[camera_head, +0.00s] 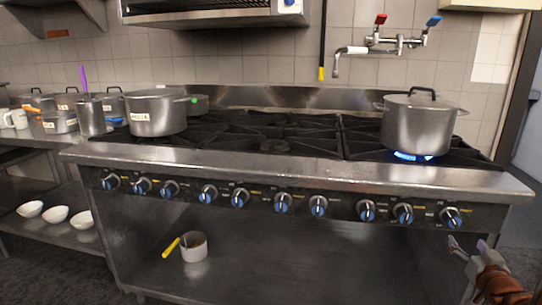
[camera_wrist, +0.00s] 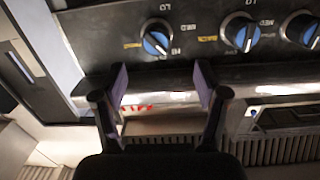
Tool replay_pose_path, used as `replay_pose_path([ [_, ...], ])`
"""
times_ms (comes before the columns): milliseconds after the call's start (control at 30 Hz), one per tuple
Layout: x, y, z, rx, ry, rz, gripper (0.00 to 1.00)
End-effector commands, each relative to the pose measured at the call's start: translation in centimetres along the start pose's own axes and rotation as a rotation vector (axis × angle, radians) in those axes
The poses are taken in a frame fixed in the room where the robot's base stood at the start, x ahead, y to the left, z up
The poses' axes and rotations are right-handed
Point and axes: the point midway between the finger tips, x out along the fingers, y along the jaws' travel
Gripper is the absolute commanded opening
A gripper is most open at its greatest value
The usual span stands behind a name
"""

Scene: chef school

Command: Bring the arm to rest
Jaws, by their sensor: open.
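My gripper (camera_head: 468,247) is at the lower right of the head view, in front of the stove's right end and below its knob row. In the wrist view my gripper (camera_wrist: 162,82) is open, with its two purple-padded fingers apart and nothing between them. A blue-marked knob (camera_wrist: 156,40) shows just beyond the gap between the fingers. The stove (camera_head: 300,165) fills the middle of the head view.
An open steel pot (camera_head: 157,113) stands at the stove's left. A small pan (camera_head: 195,248) with a yellow handle sits on the lower shelf. White bowls (camera_head: 56,214) are on the left shelf. A wall faucet (camera_head: 385,45) hangs above the stove. Dark floor lies right of the stove.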

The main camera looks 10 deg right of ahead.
Motion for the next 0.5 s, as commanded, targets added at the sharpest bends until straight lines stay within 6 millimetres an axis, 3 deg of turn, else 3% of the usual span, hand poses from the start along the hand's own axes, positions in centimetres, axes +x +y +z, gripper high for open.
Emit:
replay_pose_path([
  [33,0.2,-0.9,-1.2,-0.021,-0.034,0.003,0.73],
  [233,0.3,-3.7,-2.7,-0.099,-0.23,0.053,0.73],
  [500,-2.4,-8.0,-4.6,-0.172,-0.498,0.113,0.73],
])
